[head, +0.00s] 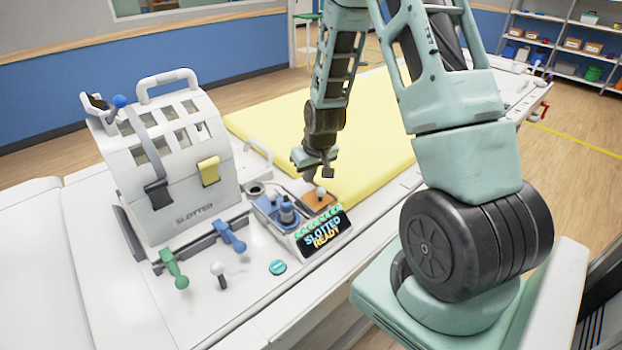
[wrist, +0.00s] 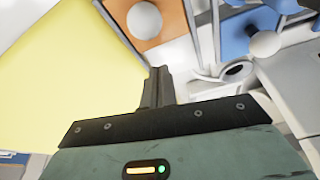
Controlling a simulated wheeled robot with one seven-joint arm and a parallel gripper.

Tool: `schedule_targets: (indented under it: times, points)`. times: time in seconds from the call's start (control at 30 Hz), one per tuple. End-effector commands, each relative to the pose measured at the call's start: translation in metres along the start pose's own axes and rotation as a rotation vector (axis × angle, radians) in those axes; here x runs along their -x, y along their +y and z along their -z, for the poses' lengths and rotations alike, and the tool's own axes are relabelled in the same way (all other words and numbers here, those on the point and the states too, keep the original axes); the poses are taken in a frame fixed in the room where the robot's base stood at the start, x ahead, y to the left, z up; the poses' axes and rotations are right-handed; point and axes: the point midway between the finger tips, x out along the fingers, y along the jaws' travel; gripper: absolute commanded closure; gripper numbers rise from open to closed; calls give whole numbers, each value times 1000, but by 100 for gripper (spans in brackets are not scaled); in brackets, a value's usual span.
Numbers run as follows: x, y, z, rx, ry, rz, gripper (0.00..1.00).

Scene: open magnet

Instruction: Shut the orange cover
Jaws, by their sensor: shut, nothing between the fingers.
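The orange cover (head: 322,206) is a small orange panel with a white ball knob (head: 320,191) at the right back of the console with the lit display. In the wrist view the orange cover (wrist: 165,35) and its white ball (wrist: 144,20) are at the top, beyond my fingertips. My gripper (head: 311,180) points down just above and beside the cover's back left side. Its fingers (wrist: 158,72) are together and empty, apart from the ball in the wrist view. I cannot tell how far the cover stands open.
A blue panel (head: 265,207) with a pale ball and a blue knob (head: 287,212) lies left of the orange cover. The display (head: 323,232) reads "SLOTTED READY". A slotted white housing (head: 180,160) stands left. A yellow mat (head: 265,125) lies behind. Green (head: 174,268) and blue (head: 230,237) levers stand in front.

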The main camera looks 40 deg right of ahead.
Motion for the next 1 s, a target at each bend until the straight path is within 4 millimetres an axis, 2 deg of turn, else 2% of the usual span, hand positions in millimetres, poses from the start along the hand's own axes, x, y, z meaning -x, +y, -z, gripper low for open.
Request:
schedule_targets:
  times: [0.3,0.5,0.67,0.9,1.0]
  points:
    - [56,1,2,1,10,-2,100]
    - [80,1,2,0,9,-2,100]
    - [88,0,2,0,7,-1,100]
    - [90,0,2,1,6,-1,100]
    - [92,-12,0,21,2,10,100]
